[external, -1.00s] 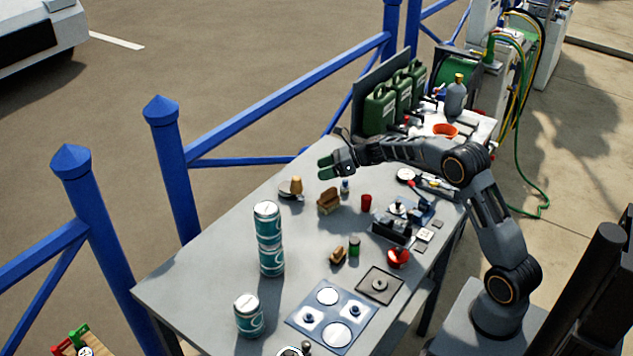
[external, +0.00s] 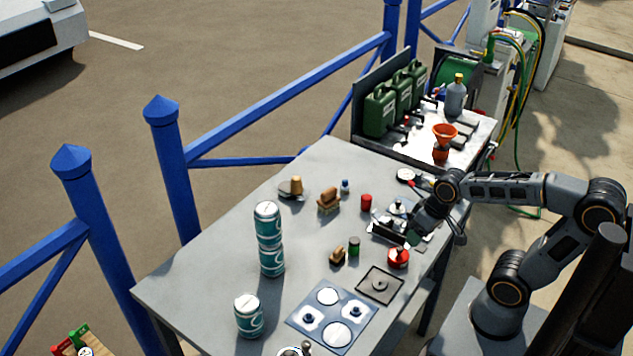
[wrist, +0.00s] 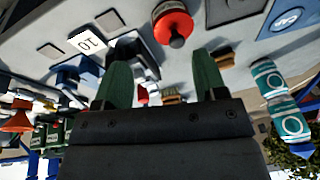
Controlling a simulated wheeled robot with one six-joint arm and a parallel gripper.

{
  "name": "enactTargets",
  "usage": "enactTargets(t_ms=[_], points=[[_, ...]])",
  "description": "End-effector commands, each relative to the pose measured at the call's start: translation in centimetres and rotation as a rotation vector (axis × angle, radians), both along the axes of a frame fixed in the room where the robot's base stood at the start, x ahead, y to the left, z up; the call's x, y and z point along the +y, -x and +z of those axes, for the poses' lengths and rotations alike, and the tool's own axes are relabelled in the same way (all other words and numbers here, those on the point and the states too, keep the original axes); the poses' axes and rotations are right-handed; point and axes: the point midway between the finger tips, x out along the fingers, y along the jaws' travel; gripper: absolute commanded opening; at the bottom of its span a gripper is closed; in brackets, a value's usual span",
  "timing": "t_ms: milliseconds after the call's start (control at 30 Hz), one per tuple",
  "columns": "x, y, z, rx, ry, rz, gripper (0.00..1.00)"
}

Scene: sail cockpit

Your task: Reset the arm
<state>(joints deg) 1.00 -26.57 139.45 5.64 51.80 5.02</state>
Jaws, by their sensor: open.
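My arm is folded back on the right side of the table, with its forearm level and its wrist bent down. My gripper (external: 414,240) is low over the table's right edge, beside the dark parts block and the red round-topped item (external: 398,257). In the wrist view my gripper (wrist: 162,62) shows two green fingers spread apart with nothing between them. The red item (wrist: 173,22) shows beyond the fingertips there. From outside, the fingers partly merge with the dark parts behind them.
The grey table (external: 190,270) holds stacked teal cans (external: 270,240), a single teal can (external: 249,316), a blue panel with round discs (external: 331,316), a dark square plate (external: 380,285) and a red cylinder (external: 366,202). An orange funnel (external: 444,135) and green canisters (external: 380,110) stand at the back.

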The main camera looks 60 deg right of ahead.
Motion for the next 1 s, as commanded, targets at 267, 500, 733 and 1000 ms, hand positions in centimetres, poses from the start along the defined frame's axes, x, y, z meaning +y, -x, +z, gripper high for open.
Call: enactTargets(t_ms=[267, 500, 733, 1000], points=[[-0.7, 2.1, -0.7, -0.012, 0.111, 0.145, 0.65], [-0.7, 2.1, -0.6, -0.012, 0.109, 0.143, 0.65], [-0.7, 2.1, 2.6, -0.028, 0.110, 0.144, 0.65], [-0.6, 2.2, 5.7, -0.054, 0.114, 0.148, 0.65]])
